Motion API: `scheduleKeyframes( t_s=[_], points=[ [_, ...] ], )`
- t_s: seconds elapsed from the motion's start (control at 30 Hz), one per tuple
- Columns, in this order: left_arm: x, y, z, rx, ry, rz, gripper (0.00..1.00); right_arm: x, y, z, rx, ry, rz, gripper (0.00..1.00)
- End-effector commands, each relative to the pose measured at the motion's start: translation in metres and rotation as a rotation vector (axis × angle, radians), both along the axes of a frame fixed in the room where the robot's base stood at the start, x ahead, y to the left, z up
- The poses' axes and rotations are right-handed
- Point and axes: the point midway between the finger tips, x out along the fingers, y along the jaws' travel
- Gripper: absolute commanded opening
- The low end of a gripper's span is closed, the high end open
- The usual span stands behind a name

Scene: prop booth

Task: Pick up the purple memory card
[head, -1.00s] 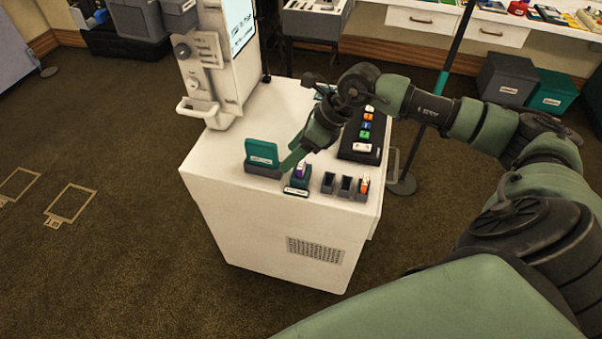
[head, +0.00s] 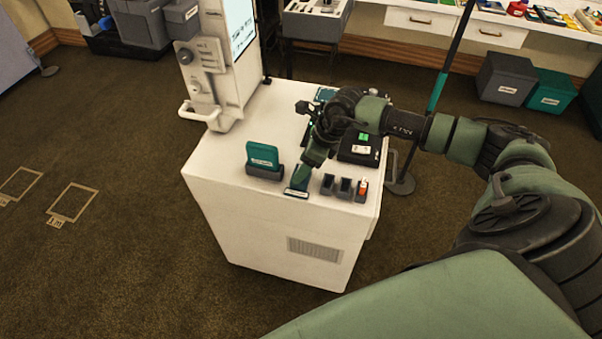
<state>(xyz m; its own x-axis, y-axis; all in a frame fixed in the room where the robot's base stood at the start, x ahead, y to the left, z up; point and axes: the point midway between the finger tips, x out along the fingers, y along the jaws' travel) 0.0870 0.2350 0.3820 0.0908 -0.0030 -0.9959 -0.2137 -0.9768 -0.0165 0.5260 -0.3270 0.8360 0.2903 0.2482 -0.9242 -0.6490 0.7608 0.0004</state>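The purple memory card is hidden in the head view now; my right gripper covers the spot where it stood upright in a small dark holder (head: 296,194). My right gripper (head: 302,180) points down directly over that holder, at the front of the white cabinet (head: 240,190). Its fingers are too small and covered to tell whether they are open or shut, or whether they touch the card. My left gripper is out of view.
A teal card (head: 262,154) stands in a grey holder just left of my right gripper. To the right are small grey slots (head: 328,184), one with an orange-and-white card (head: 363,186). A black panel (head: 360,157) with coloured keys lies behind, partly covered by my arm.

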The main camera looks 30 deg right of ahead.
Motion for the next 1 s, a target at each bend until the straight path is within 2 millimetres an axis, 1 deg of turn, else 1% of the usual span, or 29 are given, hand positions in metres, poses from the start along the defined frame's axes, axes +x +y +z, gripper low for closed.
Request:
scheduleKeyframes(
  t_s=[0.07,0.17,0.2,0.3,0.6,0.73,0.87,0.97,1.0],
  points=[
    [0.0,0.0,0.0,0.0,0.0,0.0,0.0,0.0,0.0,0.0,0.0,0.0,0.0,0.6],
    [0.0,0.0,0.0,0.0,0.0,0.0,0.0,0.0,0.0,0.0,0.0,0.0,0.0,0.35],
    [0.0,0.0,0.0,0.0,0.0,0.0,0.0,0.0,0.0,0.0,0.0,0.0,0.0,0.24],
    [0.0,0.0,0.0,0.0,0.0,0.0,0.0,0.0,0.0,0.0,0.0,0.0,0.0,0.0],
    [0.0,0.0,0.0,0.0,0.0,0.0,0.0,0.0,0.0,0.001,0.001,-0.001,0.0,0.0],
    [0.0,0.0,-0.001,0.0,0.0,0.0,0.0,0.0,0.0,0.006,0.0,-0.002,0.001,0.0],
    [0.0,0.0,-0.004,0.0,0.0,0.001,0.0,0.001,-0.001,0.018,0.0,-0.004,0.0,0.0],
    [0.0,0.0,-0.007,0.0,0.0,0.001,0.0,0.001,-0.001,0.036,0.0,-0.007,0.0,0.0],
    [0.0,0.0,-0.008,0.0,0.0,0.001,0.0,0.002,0.0,0.045,0.0,-0.007,0.001,0.0]
  ],
)
